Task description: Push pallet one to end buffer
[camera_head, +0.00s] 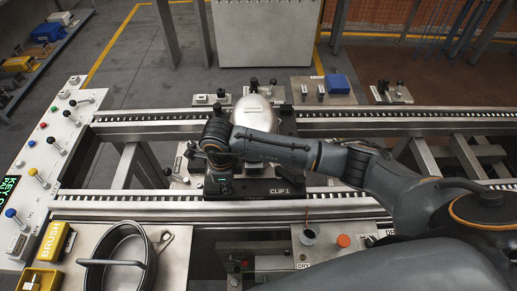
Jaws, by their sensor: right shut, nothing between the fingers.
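A dark pallet (283,187) marked "CLIP 1" sits across the two rails of the conveyor, near the middle of the head view. A silver rounded compressor body (255,112) stands on it. My right arm reaches in from the right, over the pallet. My right gripper (196,150) is shut and empty, at the pallet's left side. The arm hides part of the pallet, and I cannot tell whether the gripper touches it. My left gripper is not in view.
The far rail (400,122) and near rail (120,207) run left to right. A control panel (48,165) with coloured knobs stands at the left end. In front are a round pan (122,262) and a yellow brush bin (40,279). The rails left of the pallet look clear.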

